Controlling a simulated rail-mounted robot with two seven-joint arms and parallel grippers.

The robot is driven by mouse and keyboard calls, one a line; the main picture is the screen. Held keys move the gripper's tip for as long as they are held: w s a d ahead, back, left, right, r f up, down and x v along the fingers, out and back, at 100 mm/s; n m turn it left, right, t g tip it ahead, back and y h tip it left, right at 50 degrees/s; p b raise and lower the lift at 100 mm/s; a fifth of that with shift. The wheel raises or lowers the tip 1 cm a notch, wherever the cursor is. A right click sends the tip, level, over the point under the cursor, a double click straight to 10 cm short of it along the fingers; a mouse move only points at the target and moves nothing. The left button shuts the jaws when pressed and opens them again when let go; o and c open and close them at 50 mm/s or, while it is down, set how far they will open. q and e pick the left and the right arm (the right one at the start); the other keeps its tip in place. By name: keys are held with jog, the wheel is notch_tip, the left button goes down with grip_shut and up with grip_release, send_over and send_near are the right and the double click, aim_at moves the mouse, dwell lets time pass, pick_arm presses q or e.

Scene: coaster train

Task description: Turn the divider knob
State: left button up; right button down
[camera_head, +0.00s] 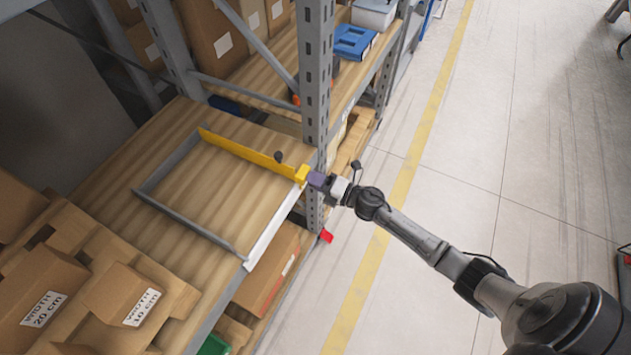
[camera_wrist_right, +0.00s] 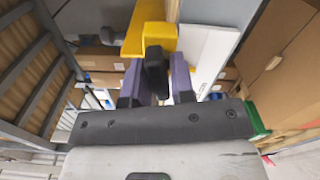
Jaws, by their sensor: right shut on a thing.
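The yellow divider (camera_head: 240,150) runs along the wooden shelf board and ends in a yellow block (camera_head: 301,173) at the shelf's front edge, by the grey upright. My right gripper (camera_head: 317,179) reaches this end from the aisle side, with its purple fingers at the block. In the right wrist view, a black knob (camera_wrist_right: 155,70) sits between the purple fingers, in front of the yellow block (camera_wrist_right: 150,38). My right gripper (camera_wrist_right: 156,88) is shut on this knob. The fingers hide the knob in the head view. My left gripper is not in view.
A grey frame (camera_head: 195,228) with a white front strip (camera_head: 272,235) borders the bare board section. Labelled cardboard boxes (camera_head: 45,290) stand at the lower left. The grey upright (camera_head: 316,75) rises close to my right gripper. The aisle floor is clear.

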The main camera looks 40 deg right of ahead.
jog(key=shift+n, duration=0.6)
jog(key=c, duration=1.1)
grip_release()
jog(key=shift+v, duration=6.95)
jog(key=shift+f, duration=0.1)
